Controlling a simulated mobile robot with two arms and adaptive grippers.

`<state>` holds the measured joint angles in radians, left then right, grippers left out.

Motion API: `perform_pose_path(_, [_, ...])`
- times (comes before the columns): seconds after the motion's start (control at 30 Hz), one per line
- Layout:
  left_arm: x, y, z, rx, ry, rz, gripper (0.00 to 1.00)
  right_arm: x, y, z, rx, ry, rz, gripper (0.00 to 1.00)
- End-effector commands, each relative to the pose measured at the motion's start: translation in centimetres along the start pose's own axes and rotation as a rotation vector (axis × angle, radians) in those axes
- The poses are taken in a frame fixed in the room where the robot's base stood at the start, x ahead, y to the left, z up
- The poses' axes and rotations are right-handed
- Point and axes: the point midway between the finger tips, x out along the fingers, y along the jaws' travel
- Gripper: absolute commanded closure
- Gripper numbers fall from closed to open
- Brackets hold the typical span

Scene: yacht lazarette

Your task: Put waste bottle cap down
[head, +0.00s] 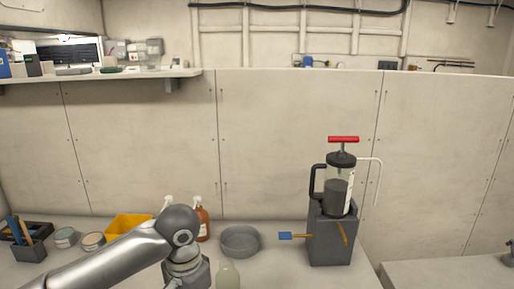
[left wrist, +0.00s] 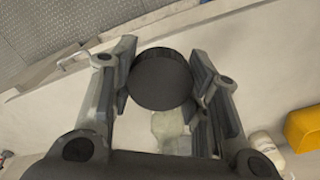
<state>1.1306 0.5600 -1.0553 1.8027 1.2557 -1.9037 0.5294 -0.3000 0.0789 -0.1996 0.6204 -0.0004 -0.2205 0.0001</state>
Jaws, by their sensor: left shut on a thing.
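The waste bottle cap (left wrist: 160,82) is a round, dark grey disc in the left wrist view. My left gripper (left wrist: 163,74) is shut on it, with one finger on each side. Behind and below the cap is a pale, translucent bottle (left wrist: 170,130), partly hidden by the gripper. In the head view a pale green bottle (head: 228,275) stands at the bottom edge, just right of my left arm. The cap and fingertips are hidden or out of frame in the head view. My right gripper is in neither view.
A grey bowl (head: 240,241) and an orange-brown spray bottle (head: 202,220) stand behind the pale bottle. A hand pump (head: 340,185) stands on a dark grey block (head: 331,240) at right. A yellow bin (head: 127,226), round tins (head: 65,238) and a tool caddy (head: 30,248) are at left.

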Motion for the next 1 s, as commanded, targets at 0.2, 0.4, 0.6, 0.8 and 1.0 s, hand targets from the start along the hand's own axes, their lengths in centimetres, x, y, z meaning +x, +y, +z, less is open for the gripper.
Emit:
perform_pose_path(0.2, [0.6,0.0,6.4,-0.291,-0.001,-0.004,0.9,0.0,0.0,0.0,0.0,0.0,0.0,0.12])
perform_pose_path(0.4, [0.9,0.6,10.6,-0.482,-0.001,-0.001,0.9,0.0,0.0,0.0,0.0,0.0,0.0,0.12])
perform_pose_path(0.6, [1.0,0.9,12.2,-0.559,-0.001,0.002,0.9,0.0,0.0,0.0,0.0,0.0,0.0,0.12])
perform_pose_path(0.8, [1.0,0.9,12.2,-0.565,0.001,0.001,0.9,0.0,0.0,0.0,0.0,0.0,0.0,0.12])
perform_pose_path(1.0, [0.7,1.1,11.9,-0.547,0.002,0.001,0.9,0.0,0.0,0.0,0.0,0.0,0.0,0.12])
